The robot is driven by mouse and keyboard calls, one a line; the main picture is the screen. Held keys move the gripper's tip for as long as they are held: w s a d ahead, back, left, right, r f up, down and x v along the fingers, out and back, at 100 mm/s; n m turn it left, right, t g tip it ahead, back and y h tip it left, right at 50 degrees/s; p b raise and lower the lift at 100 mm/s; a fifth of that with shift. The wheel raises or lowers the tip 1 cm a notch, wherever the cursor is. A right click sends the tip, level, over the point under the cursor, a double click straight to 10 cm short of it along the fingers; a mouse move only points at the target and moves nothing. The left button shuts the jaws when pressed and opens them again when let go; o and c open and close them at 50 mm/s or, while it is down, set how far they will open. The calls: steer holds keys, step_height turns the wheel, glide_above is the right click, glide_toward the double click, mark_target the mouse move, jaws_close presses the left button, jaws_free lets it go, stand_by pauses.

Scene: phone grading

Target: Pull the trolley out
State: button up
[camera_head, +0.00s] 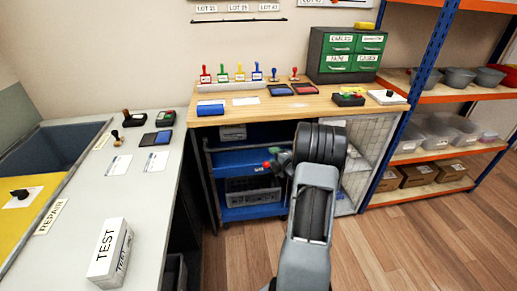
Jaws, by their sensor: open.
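The trolley (240,160) stands under the wooden bench in the head view. It has a dark frame, blue shelves and a grey crate on its lower shelf. My arm reaches forward in front of its right side and covers part of it. My gripper (277,162) shows small and partly hidden at the left of my dark wrist, close to the trolley's front. It is open. A small red knob shows at its tip; I cannot tell whether the gripper touches the trolley.
The wooden bench (222,116) above carries stamps, ink pads and a green drawer cabinet (346,54). A grey counter (150,208) with a TEST box (110,250) stands left. An orange-blue shelf rack (440,97) stands right. The wooden floor (420,245) is clear at front right.

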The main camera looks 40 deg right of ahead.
mark_target(260, 147)
steer(key=w, duration=0.4)
steer(key=w+f, duration=0.1)
steer(key=w, duration=0.3)
steer(key=w+f, duration=0.1)
steer(key=w, duration=0.3)
steer(key=shift+d+f, duration=0.1)
steer(key=shift+d, duration=0.1)
jaws_close()
